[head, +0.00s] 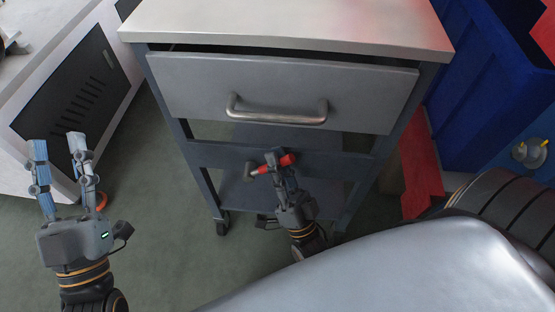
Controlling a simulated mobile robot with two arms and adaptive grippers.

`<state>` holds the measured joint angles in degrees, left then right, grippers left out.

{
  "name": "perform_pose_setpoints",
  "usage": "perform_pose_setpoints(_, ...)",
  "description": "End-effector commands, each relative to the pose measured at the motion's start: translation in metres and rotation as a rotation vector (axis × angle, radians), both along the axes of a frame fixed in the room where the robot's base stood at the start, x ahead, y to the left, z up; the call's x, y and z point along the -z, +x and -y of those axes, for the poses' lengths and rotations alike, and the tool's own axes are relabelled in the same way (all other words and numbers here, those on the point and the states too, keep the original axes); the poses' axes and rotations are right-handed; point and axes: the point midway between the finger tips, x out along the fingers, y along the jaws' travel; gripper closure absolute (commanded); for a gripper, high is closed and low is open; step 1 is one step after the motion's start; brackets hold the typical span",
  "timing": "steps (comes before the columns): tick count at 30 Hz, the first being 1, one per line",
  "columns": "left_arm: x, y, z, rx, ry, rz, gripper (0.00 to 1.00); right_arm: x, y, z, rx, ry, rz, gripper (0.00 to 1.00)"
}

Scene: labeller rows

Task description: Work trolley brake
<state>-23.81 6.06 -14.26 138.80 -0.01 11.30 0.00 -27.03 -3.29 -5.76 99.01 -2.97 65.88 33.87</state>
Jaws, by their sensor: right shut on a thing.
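The grey work trolley (290,24) stands in front of me, with a steel top, a drawer (205,88) with a bar handle (272,117), and open shelving below. A brake lever with a red grip (287,160) shows at the trolley's front, below the drawer. My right gripper (277,163) is shut on the red grip and hides part of it. My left gripper (57,148) is open and empty, off to the left of the trolley, fingers pointing up in the picture.
A white cabinet (120,60) with a dark vented panel stands at the left. A blue bin (480,90) and a red object (420,170) stand at the right. A castor (222,227) shows under the trolley.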

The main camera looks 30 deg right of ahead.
Motion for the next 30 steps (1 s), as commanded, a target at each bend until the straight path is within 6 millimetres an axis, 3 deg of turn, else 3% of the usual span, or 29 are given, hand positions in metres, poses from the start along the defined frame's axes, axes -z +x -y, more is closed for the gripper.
perform_pose_setpoints(4, 0.001, 0.000, 0.000, 0.000, 0.000, -0.001, 0.60, 0.003, 0.000, 0.000, 0.000, -0.002, -0.009, 1.00)
perform_pose_setpoints(5, 0.001, 0.000, 0.000, 0.000, 0.000, -0.001, 0.60, 0.003, 0.000, 0.000, 0.000, -0.002, -0.009, 0.80)
perform_pose_setpoints(8, 0.001, 0.000, 0.000, 0.000, 0.001, -0.002, 0.60, 0.003, 0.000, 0.000, 0.000, -0.002, -0.008, 0.60)
perform_pose_setpoints(24, -0.001, 0.000, 0.000, 0.001, 0.000, -0.002, 0.60, 0.000, 0.000, 0.000, 0.000, -0.003, -0.004, 0.60)
perform_pose_setpoints(30, -0.018, 0.000, 0.000, 0.000, 0.001, -0.002, 0.60, -0.011, 0.003, -0.004, 0.001, -0.080, -0.056, 0.60)
